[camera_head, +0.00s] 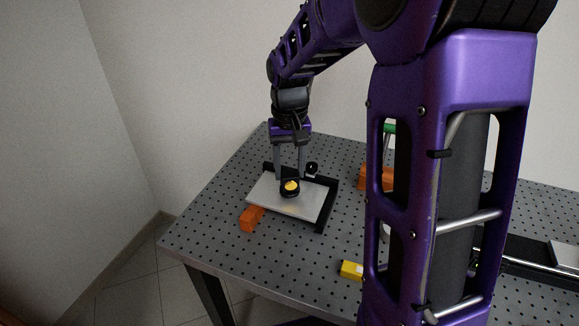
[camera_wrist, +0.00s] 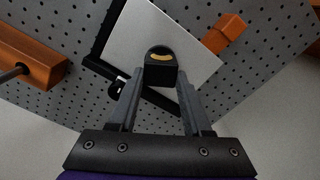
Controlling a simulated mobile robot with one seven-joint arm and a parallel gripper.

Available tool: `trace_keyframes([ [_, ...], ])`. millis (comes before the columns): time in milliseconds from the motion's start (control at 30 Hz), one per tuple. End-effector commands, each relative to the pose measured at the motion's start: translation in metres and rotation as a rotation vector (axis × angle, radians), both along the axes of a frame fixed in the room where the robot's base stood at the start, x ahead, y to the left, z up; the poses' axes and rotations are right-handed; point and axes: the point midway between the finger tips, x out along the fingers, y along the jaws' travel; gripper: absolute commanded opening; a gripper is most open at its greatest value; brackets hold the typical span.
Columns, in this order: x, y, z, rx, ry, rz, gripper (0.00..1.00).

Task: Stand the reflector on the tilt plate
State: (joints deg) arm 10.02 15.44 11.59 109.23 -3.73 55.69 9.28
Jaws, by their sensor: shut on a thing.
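The reflector (camera_head: 290,187) is a small black mount with a gold round face. It stands upright at the middle of the pale tilt plate (camera_head: 318,206), as seen from the head camera. In the wrist view the reflector (camera_wrist: 160,70) shows between the fingertips against the plate (camera_wrist: 128,45). My gripper (camera_head: 289,176) points down over the plate and is shut on the reflector. Whether the reflector's base touches the plate is hard to tell. The plate has a black frame along its back and right edges, with a black knob (camera_head: 311,168) at the back corner.
An orange block (camera_head: 251,218) sits at the plate's front left. Another orange block (camera_head: 371,179) with a post is to the right, partly behind my arm. A yellow block (camera_head: 351,270) lies in front. The perforated table (camera_head: 205,225) is clear at left.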

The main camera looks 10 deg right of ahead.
Motion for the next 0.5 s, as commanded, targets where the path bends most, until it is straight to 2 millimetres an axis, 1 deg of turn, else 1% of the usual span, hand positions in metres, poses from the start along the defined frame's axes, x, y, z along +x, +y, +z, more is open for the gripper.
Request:
trace_keyframes([
  [500, 0.0001, 0.0001, -0.0037, 0.000, 0.000, 0.000, 0.00],
])
